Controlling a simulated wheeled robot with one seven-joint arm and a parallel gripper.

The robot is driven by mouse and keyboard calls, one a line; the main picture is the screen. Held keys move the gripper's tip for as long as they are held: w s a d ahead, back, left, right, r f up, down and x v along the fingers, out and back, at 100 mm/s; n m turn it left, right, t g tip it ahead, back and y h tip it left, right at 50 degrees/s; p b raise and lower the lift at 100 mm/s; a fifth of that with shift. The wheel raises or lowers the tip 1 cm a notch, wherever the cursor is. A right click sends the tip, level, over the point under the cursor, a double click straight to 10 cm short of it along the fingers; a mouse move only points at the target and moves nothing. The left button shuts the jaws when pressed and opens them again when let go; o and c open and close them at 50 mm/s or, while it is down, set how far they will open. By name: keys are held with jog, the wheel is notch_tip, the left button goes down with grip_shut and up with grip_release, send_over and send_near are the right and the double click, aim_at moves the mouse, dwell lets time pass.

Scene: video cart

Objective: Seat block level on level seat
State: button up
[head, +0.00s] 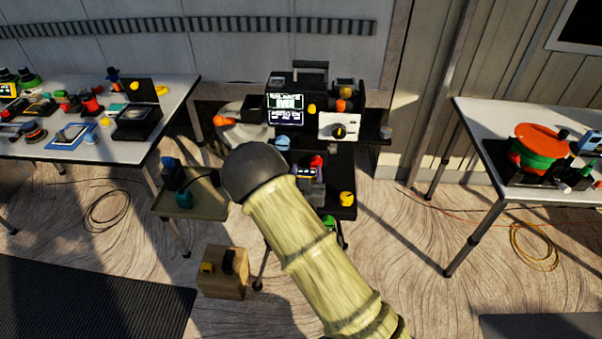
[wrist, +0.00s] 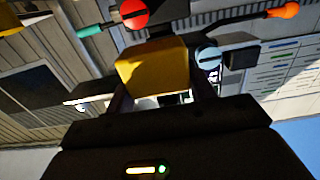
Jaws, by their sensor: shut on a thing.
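My gripper (wrist: 158,85) is shut on a yellow block (wrist: 152,68), which sits between the two fingers in the wrist view. I take this to be the block level; no vial or marking can be made out on its shadowed face. In the head view my own arm covers the middle of the cart, and the gripper and held block are hidden behind it. The level seat cannot be told apart with certainty in either view.
The video cart (head: 345,185) carries a lit screen (head: 286,101), a white panel (head: 339,126) and several coloured knobs. An orange-tipped handle (head: 226,120) sticks out left. A side tray (head: 197,205) and wooden box (head: 222,283) stand left. Tables flank the cart; floor between is partly clear.

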jog(key=shift+w+d+f, duration=0.1)
jog(key=shift+d+f, duration=0.1)
jog(key=shift+a+f+b, duration=0.15)
jog(key=shift+f+b, duration=0.35)
jog(key=shift+b, duration=0.05)
jog(key=shift+a+f+b, duration=0.15)
jog(key=shift+f+b, duration=0.35)
jog(key=shift+b, duration=0.05)
notch_tip(320, 180, down, 3)
jog(key=shift+a+r+b, duration=0.15)
jog(key=shift+r+b, duration=0.05)
jog(key=shift+b, duration=0.9)
jog(key=shift+f+b, duration=0.35)
jog(key=shift+f, duration=0.05)
jog(key=shift+d, duration=0.2)
jog(key=shift+a+b, duration=0.15)
jog(key=shift+b, duration=0.45)
